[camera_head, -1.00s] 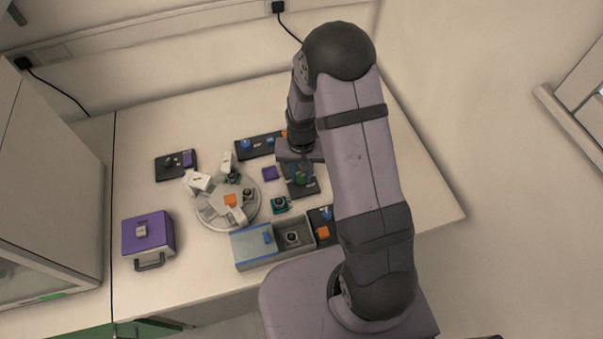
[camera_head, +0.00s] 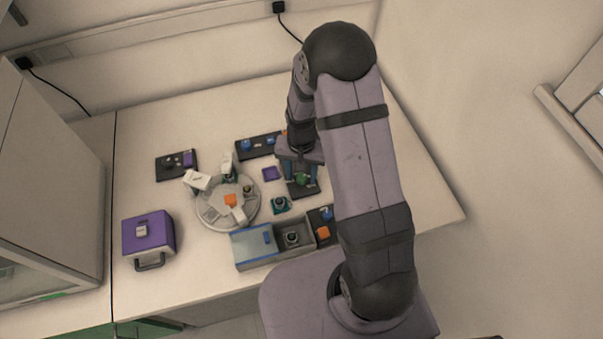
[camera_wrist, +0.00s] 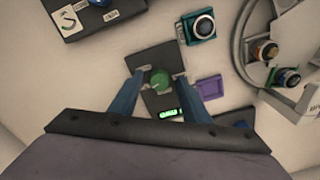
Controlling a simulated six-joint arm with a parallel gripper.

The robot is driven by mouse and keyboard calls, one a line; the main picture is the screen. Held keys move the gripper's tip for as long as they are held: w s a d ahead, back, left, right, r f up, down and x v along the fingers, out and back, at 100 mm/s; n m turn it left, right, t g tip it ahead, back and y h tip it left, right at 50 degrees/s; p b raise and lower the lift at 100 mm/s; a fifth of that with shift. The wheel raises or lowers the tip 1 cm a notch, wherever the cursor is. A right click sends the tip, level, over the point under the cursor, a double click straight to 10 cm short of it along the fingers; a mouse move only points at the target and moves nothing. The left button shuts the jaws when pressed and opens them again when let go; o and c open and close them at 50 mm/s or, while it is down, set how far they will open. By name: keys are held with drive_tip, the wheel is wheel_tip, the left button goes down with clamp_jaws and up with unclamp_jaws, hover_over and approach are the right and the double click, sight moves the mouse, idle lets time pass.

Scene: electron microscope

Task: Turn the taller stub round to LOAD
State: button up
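A round grey turntable (camera_head: 222,223) stands left of my gripper in the head view; its edge shows at the right of the wrist view (camera_wrist: 241,45). I cannot tell which is taller, and no LOAD mark is readable. A green knob (camera_wrist: 160,79) sits on a dark panel with a small lit green display (camera_wrist: 169,113), its text unreadable. My gripper (camera_wrist: 160,78) is open, with one blue finger on each side of the knob and gaps showing between.
A teal-based piece (camera_wrist: 199,28) and a purple pad (camera_wrist: 209,89) lie beside the knob panel. A dark panel with blue knobs (camera_head: 246,144) lies behind. The right bench is clear.

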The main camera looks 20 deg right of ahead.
sight(302, 178)
drive_tip(key=shift+r+b, duration=0.7)
drive_tip(key=shift+r, duration=2.95)
drive_tip(key=shift+s+n, duration=0.15)
drive_tip(key=shift+n, duration=0.45)
drive_tip(key=s+n+g, duration=0.1)
drive_tip(key=s, duration=0.3)
drive_tip(key=s+n, duration=0.1)
drive_tip(key=s, duration=0.3)
drive_tip(key=s+n+g, duration=0.1)
drive_tip(key=s+n, duration=0.1)
drive_tip(key=s, duration=0.2)
drive_tip(key=shift+s+f+g, duration=0.2)
drive_tip(key=shift+s+g, duration=0.1)
drive_tip(key=s+r, duration=0.1)
drive_tip(key=s, duration=0.1)
drive_tip(key=s+r, duration=0.2)
drive_tip(key=shift+s+r, duration=0.2)
drive_tip(key=shift+s, duration=0.2)
drive_tip(key=shift+w+r+t, duration=0.3)
drive_tip(key=shift+r+t, duration=0.15)
drive_tip(key=shift+r, duration=0.25)
drive_tip(key=shift+w+r+t, duration=0.3)
drive_tip(key=shift+r+t, duration=0.1)
drive_tip(key=shift+r, duration=0.35)
drive_tip(key=shift+w+r+t, duration=0.3)
drive_tip(key=shift+r+t, duration=0.15)
drive_tip(key=shift+r, duration=0.25)
